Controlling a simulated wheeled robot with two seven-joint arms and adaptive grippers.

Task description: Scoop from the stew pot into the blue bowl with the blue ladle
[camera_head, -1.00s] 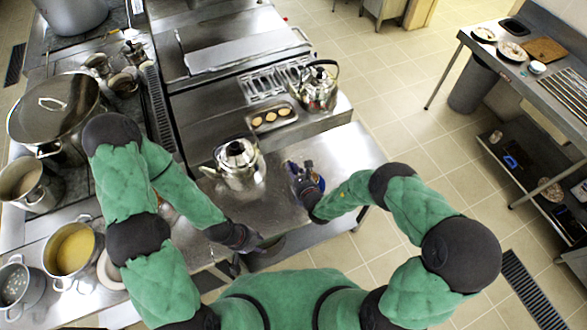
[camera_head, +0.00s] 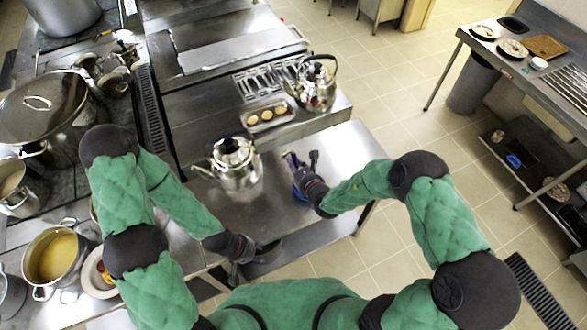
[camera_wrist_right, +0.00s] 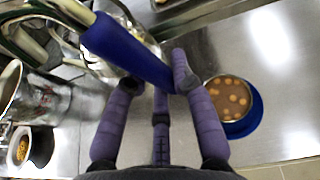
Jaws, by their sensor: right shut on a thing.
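My right gripper (camera_wrist_right: 160,90) is shut on the blue handle of the ladle (camera_wrist_right: 125,50), which slants across the fingers in the right wrist view. Its pale shaft runs to the upper left; the scoop is not clear. The blue bowl (camera_wrist_right: 243,125) stands on the steel counter, right of the fingers, with brown stew and round pieces in it. In the head view the right gripper (camera_head: 301,166) covers most of the bowl. A pot with yellow contents (camera_head: 45,285) and one with brownish contents (camera_head: 20,205) stand at left; which is the stew pot I cannot tell. My left gripper (camera_head: 246,268) is low at the counter's front edge, its jaws unclear.
A steel kettle (camera_head: 236,170) stands left of the right gripper, and another kettle (camera_head: 316,90) stands behind. A tray with round items (camera_head: 268,117) lies between them. A plate (camera_head: 92,284) sits beside the yellow pot. Counter right of the bowl is clear.

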